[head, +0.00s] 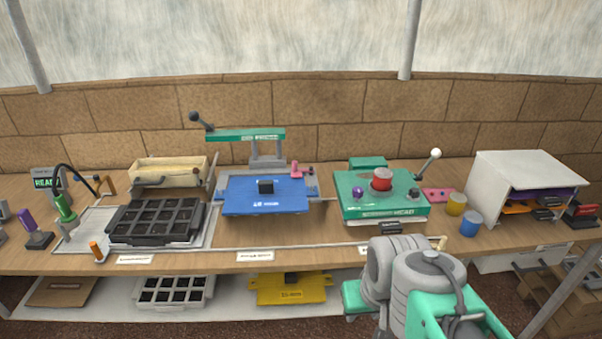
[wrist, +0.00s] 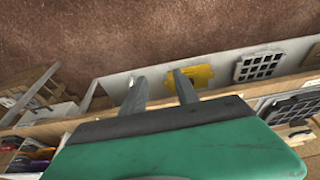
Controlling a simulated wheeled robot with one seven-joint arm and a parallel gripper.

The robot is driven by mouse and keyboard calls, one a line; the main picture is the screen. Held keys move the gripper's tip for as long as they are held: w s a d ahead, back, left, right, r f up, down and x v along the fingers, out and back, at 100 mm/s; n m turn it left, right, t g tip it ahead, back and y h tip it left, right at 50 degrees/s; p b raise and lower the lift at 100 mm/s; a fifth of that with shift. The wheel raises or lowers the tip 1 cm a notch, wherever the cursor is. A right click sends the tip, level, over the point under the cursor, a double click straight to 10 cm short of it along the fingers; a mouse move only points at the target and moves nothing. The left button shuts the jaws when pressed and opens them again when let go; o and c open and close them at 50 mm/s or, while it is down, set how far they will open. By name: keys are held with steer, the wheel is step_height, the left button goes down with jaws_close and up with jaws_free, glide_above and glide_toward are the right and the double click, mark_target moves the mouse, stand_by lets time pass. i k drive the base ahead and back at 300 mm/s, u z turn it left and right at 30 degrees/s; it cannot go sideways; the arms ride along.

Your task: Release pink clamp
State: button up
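A small pink clamp (head: 297,170) stands at the back right edge of the blue plate (head: 240,197) on the workbench. It looks upright, but it is too small to tell whether it is closed. A black block (head: 265,187) sits on the blue plate. In the head view my arm hides the fingers.
A green press (head: 352,211) with a red cylinder (head: 382,180) stands right of the blue plate, beside a flat pink piece (head: 438,194). A raised teal lever arm (head: 245,135) is behind the plate. A black tray (head: 125,228) is left; a yellow plate (head: 262,295) lies on the lower shelf.

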mark_target(295, 172)
steer(key=k, duration=0.65)
steer(key=u, duration=0.1)
steer(key=i, duration=0.45)
steer(key=u, duration=0.65)
steer(key=i, duration=0.8)
steer(key=u, duration=0.4)
